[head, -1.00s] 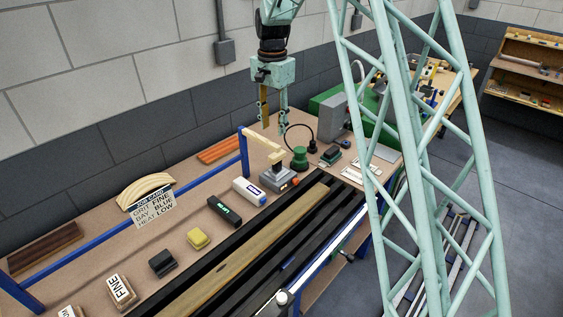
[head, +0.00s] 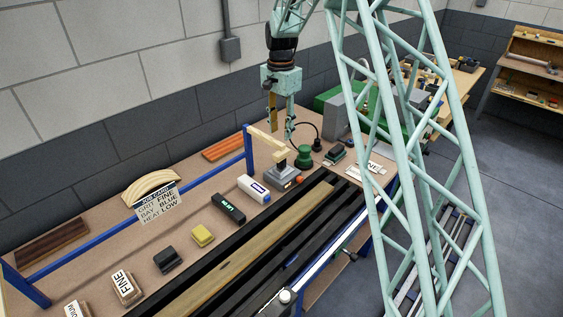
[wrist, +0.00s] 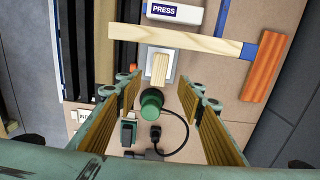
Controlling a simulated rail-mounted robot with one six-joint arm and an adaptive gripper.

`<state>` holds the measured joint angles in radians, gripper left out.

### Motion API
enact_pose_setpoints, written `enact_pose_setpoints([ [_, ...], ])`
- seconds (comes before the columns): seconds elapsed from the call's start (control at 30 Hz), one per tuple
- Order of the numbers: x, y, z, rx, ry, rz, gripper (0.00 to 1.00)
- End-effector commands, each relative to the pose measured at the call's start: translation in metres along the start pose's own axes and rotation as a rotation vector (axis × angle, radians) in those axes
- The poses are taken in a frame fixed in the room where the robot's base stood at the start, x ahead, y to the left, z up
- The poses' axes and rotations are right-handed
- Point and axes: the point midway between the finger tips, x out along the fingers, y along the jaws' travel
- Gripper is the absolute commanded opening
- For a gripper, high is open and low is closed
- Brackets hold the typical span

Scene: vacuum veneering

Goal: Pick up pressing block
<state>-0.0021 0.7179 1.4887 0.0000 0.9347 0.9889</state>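A white block with a blue label reading PRESS (wrist: 176,13) lies at the top of the wrist view. In the head view a white block with a blue label (head: 254,189), apparently the same one, lies on the bench left of a grey device (head: 285,178). My gripper (head: 281,137) hangs above the bench behind the device and the green knob (head: 304,157), apart from the white block. In the wrist view my gripper (wrist: 163,92) has its fingers wide apart with nothing held. The green knob (wrist: 151,103) shows between them, lower down.
A wooden bar (head: 265,143) on a blue frame (head: 249,150) stands close to my gripper. An orange strip (head: 222,148) lies behind. A black cable (wrist: 186,130) loops near the knob.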

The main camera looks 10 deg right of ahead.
Motion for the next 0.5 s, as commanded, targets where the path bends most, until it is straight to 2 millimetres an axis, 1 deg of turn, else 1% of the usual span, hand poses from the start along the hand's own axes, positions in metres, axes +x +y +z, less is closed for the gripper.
enact_pose_setpoints([
  [0.17, 0.018, 0.001, 0.001, 0.000, -0.001, 0.002, 0.35],
  [0.5, 0.061, 0.001, 0.000, 0.000, -0.001, 0.002, 0.35],
])
